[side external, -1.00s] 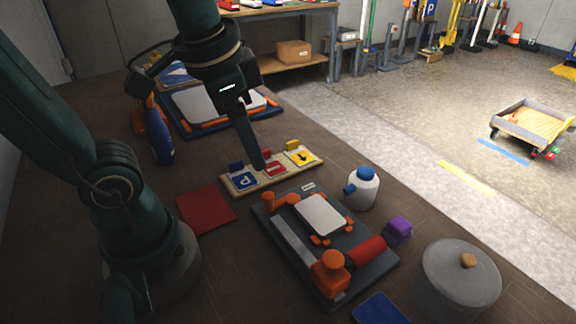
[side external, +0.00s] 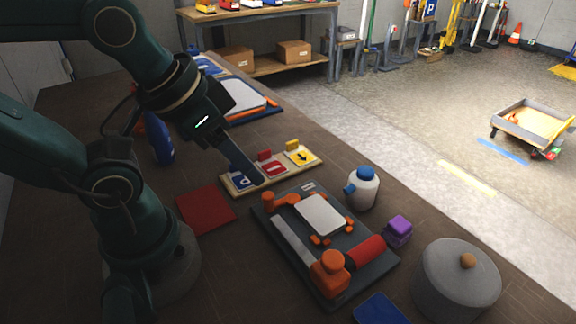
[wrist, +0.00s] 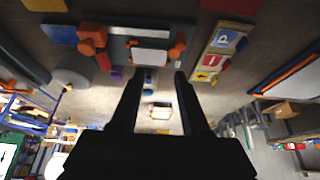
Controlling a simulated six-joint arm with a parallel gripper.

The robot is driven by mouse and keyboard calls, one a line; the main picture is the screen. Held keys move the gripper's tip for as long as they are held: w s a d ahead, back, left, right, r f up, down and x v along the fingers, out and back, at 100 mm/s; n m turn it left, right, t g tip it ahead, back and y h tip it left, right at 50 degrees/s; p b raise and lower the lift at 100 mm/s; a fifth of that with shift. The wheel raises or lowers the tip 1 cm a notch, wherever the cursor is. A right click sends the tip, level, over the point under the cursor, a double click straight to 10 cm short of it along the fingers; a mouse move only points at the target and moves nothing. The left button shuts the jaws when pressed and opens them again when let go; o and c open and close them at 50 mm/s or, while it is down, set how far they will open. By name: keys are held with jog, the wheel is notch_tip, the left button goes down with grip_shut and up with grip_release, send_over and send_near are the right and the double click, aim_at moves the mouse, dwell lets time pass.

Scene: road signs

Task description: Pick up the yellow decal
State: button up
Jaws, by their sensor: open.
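The yellow decal (side external: 301,155) with a black arrow lies at the far right end of a pale tray (side external: 272,180), beside a red decal (side external: 270,167) and a blue P decal (side external: 241,180). In the wrist view the tray (wrist: 207,65) shows at the upper right with the blue (wrist: 225,41) and red (wrist: 210,60) decals; the yellow one is at its lower end, small. My gripper (side external: 258,182) is over the blue decal's end of the tray, tilted, left of the yellow decal. In the wrist view its two fingers (wrist: 163,75) are apart with nothing between them.
A dark fixture (side external: 290,262) with orange clamps and a white plate stands in front of the tray. A white bottle (side external: 362,190) with a blue cap, a purple block (side external: 398,230) and a grey lidded pot (side external: 455,285) are to the right. A red sheet (side external: 206,210) lies left.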

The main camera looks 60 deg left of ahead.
jog(key=w+r+m, duration=0.2)
jog(key=w+r, duration=0.2)
jog(key=n+g, duration=0.2)
jog(key=g, duration=0.2)
send_over(291, 142)
jog(key=f, duration=1.3)
jog(key=shift+s+f, duration=0.1)
jog(key=shift+s, duration=0.15)
jog(key=shift+a+f, duration=0.1)
jog(key=shift+f, duration=0.25)
jog(key=shift+w+f, duration=0.2)
jog(key=shift+f, duration=0.85)
jog(key=shift+w+f, duration=0.15)
jog(key=shift+f, duration=0.9)
